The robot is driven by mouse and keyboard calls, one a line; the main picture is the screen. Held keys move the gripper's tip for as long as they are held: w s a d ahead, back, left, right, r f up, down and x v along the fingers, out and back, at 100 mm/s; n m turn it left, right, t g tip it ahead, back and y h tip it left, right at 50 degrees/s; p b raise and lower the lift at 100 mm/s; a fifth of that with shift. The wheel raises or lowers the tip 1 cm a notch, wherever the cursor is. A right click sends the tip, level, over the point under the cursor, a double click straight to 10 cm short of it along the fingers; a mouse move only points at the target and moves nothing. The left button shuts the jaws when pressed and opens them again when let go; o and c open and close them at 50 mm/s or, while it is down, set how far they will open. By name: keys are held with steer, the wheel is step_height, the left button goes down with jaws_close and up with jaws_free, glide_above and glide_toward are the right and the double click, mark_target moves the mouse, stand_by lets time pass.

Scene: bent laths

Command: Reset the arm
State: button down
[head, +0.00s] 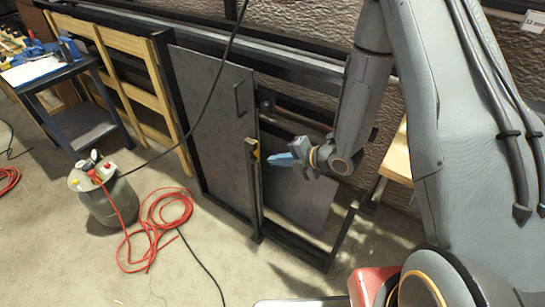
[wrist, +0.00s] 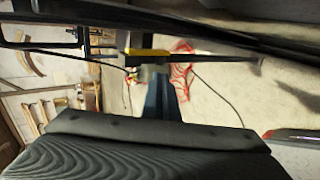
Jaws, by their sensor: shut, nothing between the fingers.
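My gripper (head: 280,159) is at the middle right of the head view, at the end of my arm, which hangs down from the upper right. Its blue fingers are shut and hold nothing. They point left, toward a dark upright post with a yellow piece (head: 256,152) on it; I cannot tell the exact gap. In the wrist view the blue fingers (wrist: 163,98) show at the centre, partly hidden by a dark part in the foreground. The yellow piece (wrist: 147,52) shows just above them there.
A dark metal frame holds a grey panel (head: 213,115) with a handle along the wall. A wooden lattice (head: 125,85) leans left of it. A canister (head: 108,205) and red hose (head: 158,228) stand on the floor, near a small cart (head: 88,125). A wooden surface (head: 397,160) is behind my arm.

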steer(key=s+d+r+m+g+h, duration=0.1)
steer(key=s+d+r+m+h, duration=0.1)
steer(key=d+r+m+h, duration=0.95)
steer(key=s+d+r+m+g, duration=0.1)
steer(key=s+r+m, duration=0.1)
steer(key=s+m, duration=0.3)
steer(key=s+d+r+m+g+y, duration=0.1)
steer(key=s+r+m+g, duration=0.1)
steer(key=s+m, duration=0.4)
steer(key=s+d+r+m+g+y, duration=0.1)
steer(key=s+d+r+m+g, duration=0.1)
steer(key=s+r+m, duration=0.2)
steer(key=s+m, duration=0.2)
steer(key=s, duration=0.2)
steer(key=shift+s+r, duration=0.2)
steer(key=shift+s, duration=0.2)
steer(key=shift+a, duration=0.15)
